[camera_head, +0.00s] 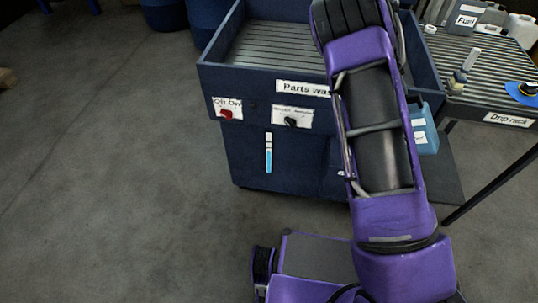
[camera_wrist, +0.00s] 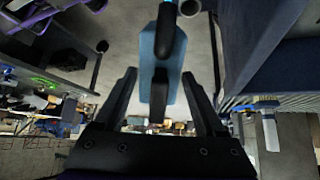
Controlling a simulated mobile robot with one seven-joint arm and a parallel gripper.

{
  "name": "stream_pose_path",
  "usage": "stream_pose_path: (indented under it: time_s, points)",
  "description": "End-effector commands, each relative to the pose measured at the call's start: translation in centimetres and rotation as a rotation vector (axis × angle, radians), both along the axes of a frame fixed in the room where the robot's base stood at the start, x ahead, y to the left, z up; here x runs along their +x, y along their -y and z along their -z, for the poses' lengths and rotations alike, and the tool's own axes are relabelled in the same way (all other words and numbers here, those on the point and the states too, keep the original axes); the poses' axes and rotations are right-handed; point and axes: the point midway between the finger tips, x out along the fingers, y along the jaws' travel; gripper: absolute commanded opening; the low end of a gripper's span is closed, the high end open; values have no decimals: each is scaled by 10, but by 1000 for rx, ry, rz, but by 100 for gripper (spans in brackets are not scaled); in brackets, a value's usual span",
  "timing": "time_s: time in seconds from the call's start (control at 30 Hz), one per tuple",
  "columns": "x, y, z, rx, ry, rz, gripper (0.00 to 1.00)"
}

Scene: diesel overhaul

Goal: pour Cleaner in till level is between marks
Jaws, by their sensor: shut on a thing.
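The parts washer (camera_head: 290,170) is a dark blue tub on a cabinet. A narrow upright level gauge (camera_head: 268,152) on its front shows light blue in its lower part and white above; its marks are too small to read. A light blue jug (camera_head: 427,128) with white labels is at the washer's right side, partly hidden behind my arm. In the wrist view the blue jug (camera_wrist: 148,47) with its dark handle lies between the fingers of my gripper (camera_wrist: 160,75), which is shut on it. The jug's label text and its exact tilt cannot be told.
A red knob (camera_head: 226,114) and a black knob (camera_head: 291,122) sit on the washer's front. The drip rack (camera_head: 475,95) at right holds a fuel can (camera_head: 465,20) and small items. Blue drums (camera_head: 163,14) stand behind.

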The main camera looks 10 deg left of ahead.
Motion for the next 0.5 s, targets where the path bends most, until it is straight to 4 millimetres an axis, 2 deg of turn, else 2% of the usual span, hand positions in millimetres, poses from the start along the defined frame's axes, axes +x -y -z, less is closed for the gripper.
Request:
stream_pose_path:
  time_s: [0.3, 0.5]
  points:
    - [0, 2, -3, -3, 3, 2, 0]
    - [1, 0, 2, -31, -9, 2, 0]
